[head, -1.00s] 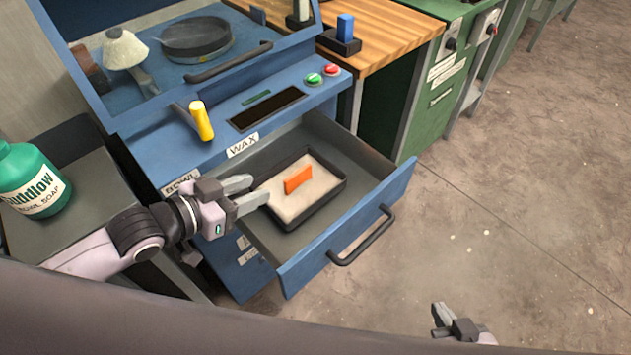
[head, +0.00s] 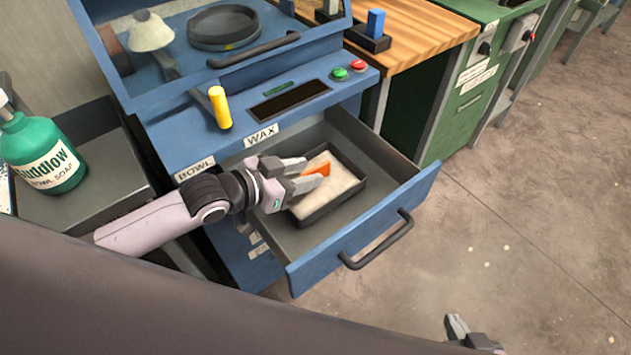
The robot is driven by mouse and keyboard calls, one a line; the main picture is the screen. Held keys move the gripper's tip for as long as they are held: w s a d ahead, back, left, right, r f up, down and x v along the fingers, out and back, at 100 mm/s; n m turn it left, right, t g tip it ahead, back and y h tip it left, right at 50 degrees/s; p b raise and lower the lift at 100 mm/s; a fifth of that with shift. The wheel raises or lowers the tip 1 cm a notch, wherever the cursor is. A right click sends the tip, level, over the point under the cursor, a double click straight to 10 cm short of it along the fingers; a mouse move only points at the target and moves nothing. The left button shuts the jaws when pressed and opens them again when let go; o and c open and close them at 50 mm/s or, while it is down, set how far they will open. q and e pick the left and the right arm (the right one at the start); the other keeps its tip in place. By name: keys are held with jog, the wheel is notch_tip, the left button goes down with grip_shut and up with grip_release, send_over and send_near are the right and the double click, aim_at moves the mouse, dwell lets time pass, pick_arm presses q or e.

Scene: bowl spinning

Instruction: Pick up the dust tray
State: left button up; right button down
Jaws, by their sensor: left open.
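The dust tray (head: 347,205) is a black rectangular tray filled with pale dust. It sits in the open drawer (head: 385,160) in the head view. An orange block (head: 319,169) lies on the dust, partly hidden by my gripper. My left gripper (head: 313,171) is open and reaches over the left part of the tray, its fingertips beside the orange block in the picture. I cannot tell whether it touches the block or the tray. The tray's left side is partly hidden behind the gripper. My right gripper (head: 455,328) shows only partly at the bottom edge, away from the drawer.
The drawer front with its black handle (head: 377,241) stands out over the floor. Above are a yellow lever (head: 220,107) and green and red buttons (head: 348,71). A green soap bottle (head: 42,153) stands at the left.

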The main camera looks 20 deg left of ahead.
pick_arm(q)
grip_shut()
